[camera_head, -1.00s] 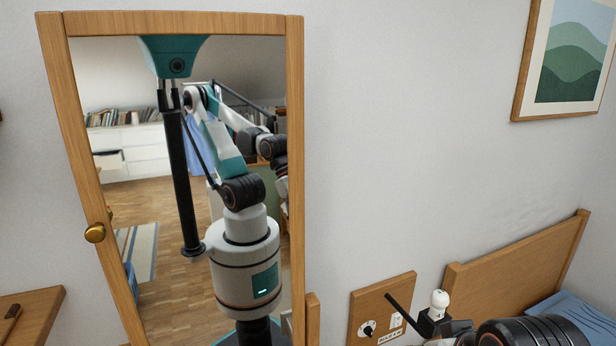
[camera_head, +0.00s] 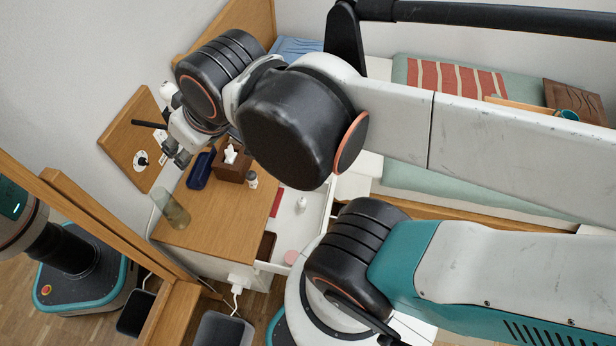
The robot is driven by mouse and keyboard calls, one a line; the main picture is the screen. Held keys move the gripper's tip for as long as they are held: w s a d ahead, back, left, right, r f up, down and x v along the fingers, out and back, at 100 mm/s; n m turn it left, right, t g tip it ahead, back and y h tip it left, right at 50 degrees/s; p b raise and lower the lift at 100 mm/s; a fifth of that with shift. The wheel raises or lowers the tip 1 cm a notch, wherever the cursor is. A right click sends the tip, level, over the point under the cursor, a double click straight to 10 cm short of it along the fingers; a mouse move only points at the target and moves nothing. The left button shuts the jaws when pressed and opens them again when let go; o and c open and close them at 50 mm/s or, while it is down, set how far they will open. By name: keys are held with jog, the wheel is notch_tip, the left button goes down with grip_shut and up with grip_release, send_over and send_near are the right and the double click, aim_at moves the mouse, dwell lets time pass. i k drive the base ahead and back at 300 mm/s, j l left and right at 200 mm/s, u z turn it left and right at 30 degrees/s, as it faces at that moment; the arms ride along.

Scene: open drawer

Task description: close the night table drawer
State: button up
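The night table (camera_head: 220,235) has a wooden top and stands left of the middle in the head view. Its white drawer (camera_head: 318,218) is pulled out to the right of the top. Inside the drawer are a small white bottle, a pink round thing and dark and red flat things. My gripper (camera_head: 176,157) is over the far left edge of the night table, near the wall, apart from the drawer. Its fingers are small and partly merge with the wrist, so its opening is unclear. My arm hides part of the drawer's far end.
On the top stand a tissue box (camera_head: 233,163), a blue tray (camera_head: 201,170), a glass (camera_head: 170,208) and a small bottle (camera_head: 252,180). A wall panel (camera_head: 130,135) is behind my gripper. A bed (camera_head: 450,185) lies right, a bin (camera_head: 222,330) in front, and a mirror (camera_head: 75,260) left.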

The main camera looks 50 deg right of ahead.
aim_at(295, 230)
jog(key=k+l+z, duration=0.25)
jog(key=k+l, duration=0.65)
